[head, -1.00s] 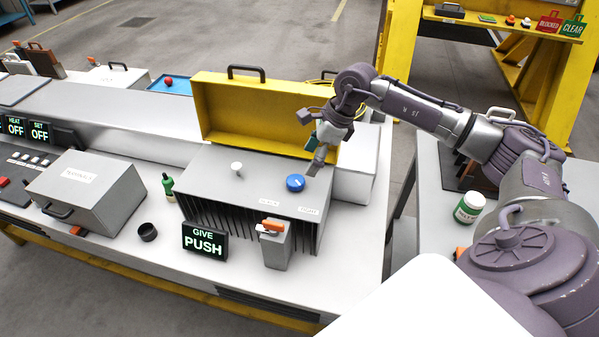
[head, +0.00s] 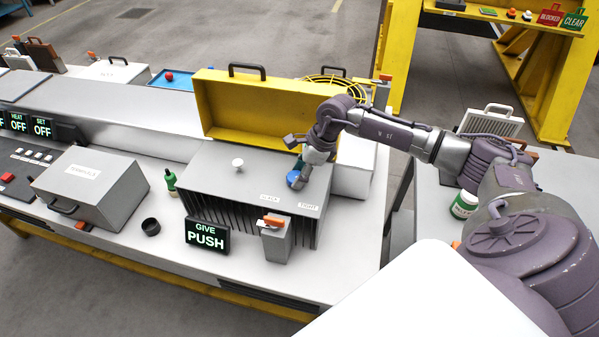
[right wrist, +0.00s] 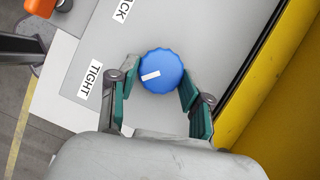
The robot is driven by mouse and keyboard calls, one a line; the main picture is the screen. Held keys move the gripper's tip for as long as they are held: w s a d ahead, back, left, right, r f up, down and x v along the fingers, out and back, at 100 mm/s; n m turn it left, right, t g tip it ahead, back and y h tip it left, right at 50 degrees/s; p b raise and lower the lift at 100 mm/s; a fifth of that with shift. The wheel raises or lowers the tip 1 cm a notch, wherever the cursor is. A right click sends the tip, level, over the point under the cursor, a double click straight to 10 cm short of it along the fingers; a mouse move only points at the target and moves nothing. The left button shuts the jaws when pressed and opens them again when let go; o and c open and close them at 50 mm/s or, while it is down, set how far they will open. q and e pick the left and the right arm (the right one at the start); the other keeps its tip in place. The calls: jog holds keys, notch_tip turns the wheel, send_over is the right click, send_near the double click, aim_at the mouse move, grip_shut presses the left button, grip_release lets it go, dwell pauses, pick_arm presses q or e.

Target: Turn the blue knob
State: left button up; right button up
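The blue knob (head: 294,180) sits on top of the grey finned box (head: 222,187), partly hidden by my right gripper (head: 302,175) in the head view. In the right wrist view the blue knob (right wrist: 161,71) has a white pointer mark directed towards the lower left, roughly towards the TIGHT label (right wrist: 90,80). My right gripper (right wrist: 158,93) is open, with its green-padded fingers on either side of the knob. The right finger is close to the knob; a small gap shows at the left finger. Whether either touches cannot be told. My left gripper is not in view.
A white knob (head: 238,164) stands on the same box. The yellow open case (head: 250,110) rises behind it. A green-labelled jar (head: 464,205) is at right.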

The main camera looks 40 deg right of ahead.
jog(key=c, duration=0.5)
jog(key=shift+m, duration=0.3)
jog(key=m+b, duration=0.1)
jog(key=m, duration=0.1)
jog(key=m+t+h+b, duration=0.1)
jog(key=m+b, duration=0.1)
jog(key=shift+s+a+f+h, duration=0.1)
jog(key=shift+a+h, duration=0.1)
jog(key=shift+h, duration=0.1)
jog(key=m+h+b, duration=0.1)
jog(key=m+b, duration=0.2)
jog(key=shift+a+m+t, duration=0.15)
jog(key=shift+m+t, duration=0.15)
jog(key=shift+t, duration=0.1)
jog(key=shift+m+h+b, duration=0.3)
jog(key=shift+m, duration=0.2)
jog(key=shift+r, duration=0.2)
